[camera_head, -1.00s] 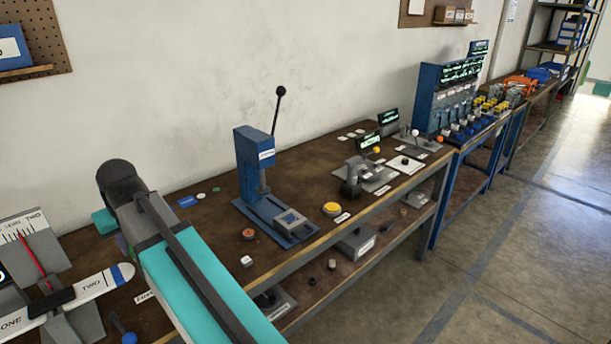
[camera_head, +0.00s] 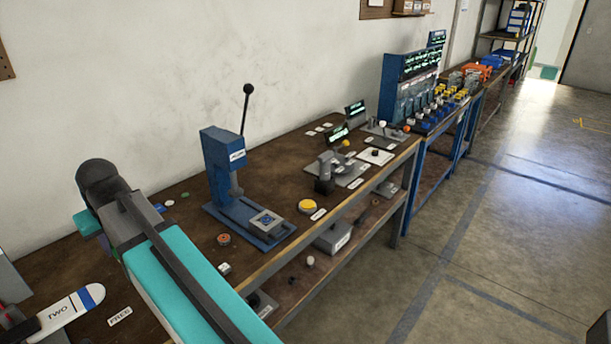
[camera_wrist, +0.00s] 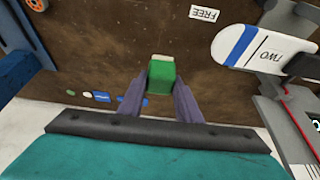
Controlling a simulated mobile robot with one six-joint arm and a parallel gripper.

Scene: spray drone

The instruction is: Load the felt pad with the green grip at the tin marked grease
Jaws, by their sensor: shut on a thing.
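In the wrist view, my gripper (camera_wrist: 160,90) is shut on a green block (camera_wrist: 161,72), which looks like the green grip. No tin with a readable grease mark shows. A small round orange-and-dark thing (camera_head: 223,239) lies on the bench beside the blue press, and part of it shows at the top left of the wrist view (camera_wrist: 38,4). I cannot tell what it is.
A blue lever press (camera_head: 228,172) stands on the bench, with a yellow round button (camera_head: 307,206) to its right. A board marked TWO (camera_head: 70,310) and a FREE label (camera_head: 120,316) lie at the left. Small discs (camera_head: 169,203) lie near the wall. Bare bench lies between.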

